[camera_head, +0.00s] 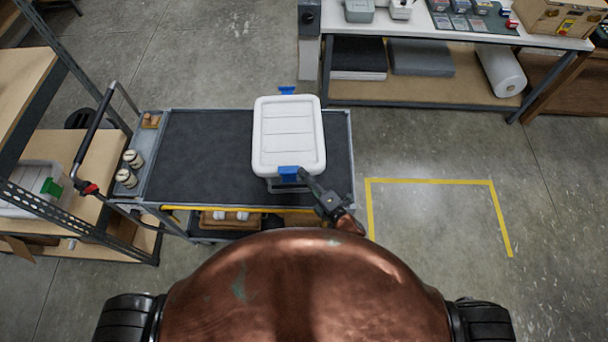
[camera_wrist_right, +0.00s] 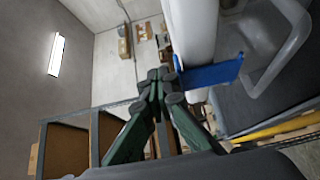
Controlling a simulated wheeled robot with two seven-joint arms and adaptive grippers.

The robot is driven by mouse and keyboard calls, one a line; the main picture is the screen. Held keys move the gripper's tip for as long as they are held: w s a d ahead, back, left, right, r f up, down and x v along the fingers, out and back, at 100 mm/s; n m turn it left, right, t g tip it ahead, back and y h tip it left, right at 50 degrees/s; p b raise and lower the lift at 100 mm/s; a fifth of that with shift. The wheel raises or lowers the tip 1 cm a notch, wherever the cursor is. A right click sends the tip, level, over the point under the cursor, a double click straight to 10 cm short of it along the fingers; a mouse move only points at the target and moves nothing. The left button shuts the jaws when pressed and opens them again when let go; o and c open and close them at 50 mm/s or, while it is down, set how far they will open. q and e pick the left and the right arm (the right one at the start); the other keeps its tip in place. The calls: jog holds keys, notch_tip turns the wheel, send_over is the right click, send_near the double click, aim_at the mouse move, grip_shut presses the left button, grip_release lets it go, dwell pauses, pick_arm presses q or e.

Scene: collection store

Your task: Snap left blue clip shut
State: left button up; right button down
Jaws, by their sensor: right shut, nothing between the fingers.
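A white lidded box (camera_head: 289,136) stands on the dark top of a cart. A blue clip (camera_head: 289,173) is on its near side and another blue clip (camera_head: 287,90) on its far side. My right gripper (camera_head: 306,175) is shut and empty, its tips close beside the near clip. In the right wrist view the shut fingertips (camera_wrist_right: 166,78) are at the end of the blue clip (camera_wrist_right: 212,74), which stands out from the white box wall (camera_wrist_right: 192,30). I cannot tell whether they touch. My left gripper is out of view.
The cart top (camera_head: 200,150) is bare left of the box, with small jars (camera_head: 130,168) in a side tray. A white handle (camera_wrist_right: 290,50) is near the clip. A shelf rack (camera_head: 70,170) is at left, a workbench (camera_head: 450,75) at back right. Taped floor (camera_head: 435,215) at right is clear.

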jog(key=v, duration=1.2)
jog(key=d+f+m+g+h+b, duration=0.1)
jog(key=d+f+m+h+b, duration=0.25)
jog(key=f, duration=0.85)
jog(key=d+f+m+g+h+b, duration=0.15)
jog(key=d+f+m, duration=0.35)
jog(key=f, duration=0.7)
jog(key=s+d+f+m+g+h+b, duration=0.1)
jog(key=s+d+f+m, duration=0.15)
jog(key=f, duration=0.45)
jog(key=s+d+f+m+g+h+b, duration=0.1)
jog(key=s+d+f+b, duration=0.1)
jog(key=s+d+f, duration=0.3)
jog(key=s+d+f+m+g+h+b, duration=0.1)
jog(key=d+f+h, duration=0.15)
jog(key=f, duration=0.55)
jog(key=s+d+f+m+g+h+b, duration=0.1)
jog(key=s+d+f+m+g+b, duration=0.2)
jog(key=s+f, duration=0.8)
jog(key=s+d+f+m+g+b, duration=0.3)
jog(key=s+d+f+m, duration=0.3)
jog(key=s+f, duration=0.6)
jog(key=s+m+g, duration=0.1)
jog(key=s+m, duration=0.1)
jog(key=s, duration=0.5)
jog(key=shift+s+d+f+g+h, duration=0.2)
jog(key=shift+d+g+h, duration=0.1)
jog(key=shift+g+h, duration=0.05)
